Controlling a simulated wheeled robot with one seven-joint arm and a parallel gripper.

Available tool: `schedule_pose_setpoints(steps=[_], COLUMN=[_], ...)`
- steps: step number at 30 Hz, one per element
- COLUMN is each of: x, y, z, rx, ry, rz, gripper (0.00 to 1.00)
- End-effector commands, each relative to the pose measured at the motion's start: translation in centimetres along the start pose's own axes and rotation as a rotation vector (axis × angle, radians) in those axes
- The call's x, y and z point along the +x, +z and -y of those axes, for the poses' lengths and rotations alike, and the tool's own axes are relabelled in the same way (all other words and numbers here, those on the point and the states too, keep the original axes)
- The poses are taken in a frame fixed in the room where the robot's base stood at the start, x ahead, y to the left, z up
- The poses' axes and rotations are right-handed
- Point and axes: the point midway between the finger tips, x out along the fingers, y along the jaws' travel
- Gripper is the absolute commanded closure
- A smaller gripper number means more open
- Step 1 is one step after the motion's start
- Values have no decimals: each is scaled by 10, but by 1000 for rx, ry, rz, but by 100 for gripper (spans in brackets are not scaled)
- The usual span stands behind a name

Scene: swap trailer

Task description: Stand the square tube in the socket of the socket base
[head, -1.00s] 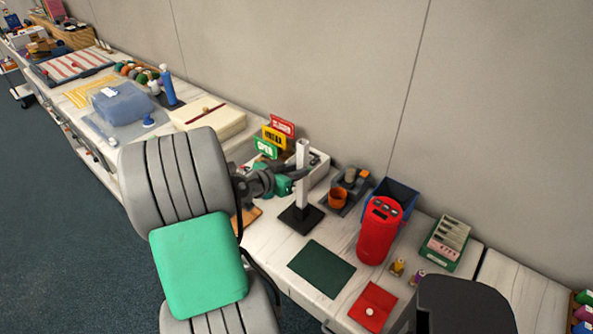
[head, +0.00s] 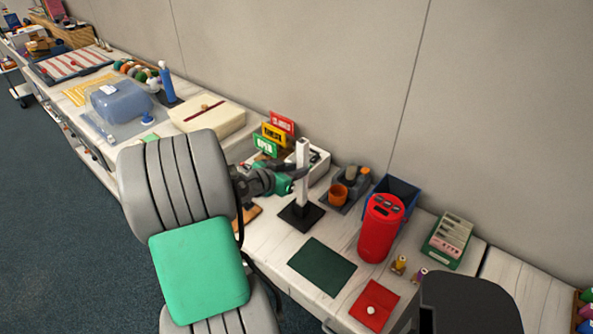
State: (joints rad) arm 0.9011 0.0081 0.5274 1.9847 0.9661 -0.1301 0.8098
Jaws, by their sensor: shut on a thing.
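The square tube (head: 302,160) is white and upright over the black socket base (head: 292,218) on the table. Its lower end meets the middle of the base; I cannot tell how deep it sits in the socket. My gripper (head: 300,174) comes from the left, dark with a green part, and is shut on the tube at its middle. The fingers hide part of the tube.
A dark green mat (head: 322,267) lies in front of the base. A red canister (head: 380,228), a blue bin (head: 408,192) and a grey tray with an orange cup (head: 338,194) stand to the right. Coloured signs (head: 272,135) and a white box (head: 321,160) are behind.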

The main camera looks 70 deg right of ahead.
Motion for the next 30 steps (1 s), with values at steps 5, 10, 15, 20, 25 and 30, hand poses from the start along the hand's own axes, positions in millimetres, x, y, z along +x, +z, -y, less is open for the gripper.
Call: schedule_pose_setpoints(steps=[5, 10, 15, 20, 25, 30], x=[0, 0, 0, 0, 0, 0], y=[0, 0, 0, 0, 0, 0], z=[0, 0, 0, 0, 0, 0], rx=[1, 1, 1, 1, 0, 0], ry=[0, 0, 0, 0, 0, 0], rz=[0, 0, 0, 0, 1, 1], gripper=[100, 74, 60, 51, 48, 34])
